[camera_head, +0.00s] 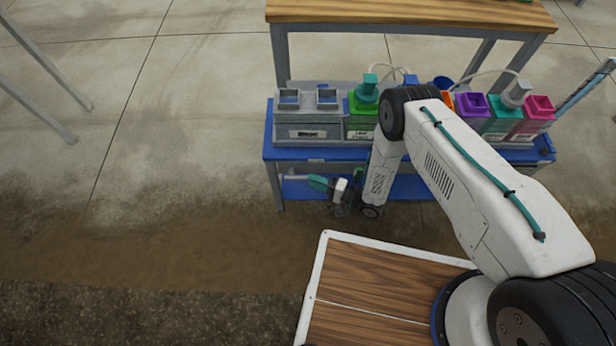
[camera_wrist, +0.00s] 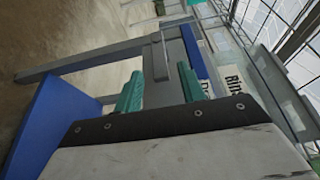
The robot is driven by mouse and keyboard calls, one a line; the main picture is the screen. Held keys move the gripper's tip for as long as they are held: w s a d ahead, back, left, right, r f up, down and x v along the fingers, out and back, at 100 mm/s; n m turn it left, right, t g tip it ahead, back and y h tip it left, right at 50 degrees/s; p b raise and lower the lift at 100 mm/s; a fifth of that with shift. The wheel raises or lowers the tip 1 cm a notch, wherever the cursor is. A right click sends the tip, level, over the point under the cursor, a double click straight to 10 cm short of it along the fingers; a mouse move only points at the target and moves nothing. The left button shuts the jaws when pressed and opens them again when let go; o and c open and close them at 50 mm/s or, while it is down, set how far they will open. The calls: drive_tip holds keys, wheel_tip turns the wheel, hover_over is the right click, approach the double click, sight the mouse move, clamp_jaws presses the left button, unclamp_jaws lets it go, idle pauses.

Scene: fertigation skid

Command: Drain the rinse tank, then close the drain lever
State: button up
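The grey rinse tank (camera_head: 288,128) with a white label stands at the left end of the blue shelf. Its label (camera_wrist: 232,78) shows partly at the right in the wrist view, with letters starting "Rin". A grey bar (camera_wrist: 160,58), which looks like the drain lever, lies just beyond and between my fingertips in the wrist view. My gripper (camera_wrist: 160,84) has two teal fingers set apart, with a gap between them. In the head view my gripper (camera_head: 325,184) is low in front of the blue shelf, below the tank. Whether a finger touches the bar I cannot tell.
Green (camera_head: 362,128), purple (camera_head: 472,108) and magenta (camera_head: 536,112) containers stand along the blue shelf (camera_head: 268,150), partly hidden by my arm. A wooden top (camera_head: 410,11) is above and behind. The floor (camera_head: 130,170) to the left is clear.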

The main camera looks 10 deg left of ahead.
sight(305, 177)
drive_tip(key=a, duration=0.4)
drive_tip(key=shift+w, duration=0.3)
clamp_jaws()
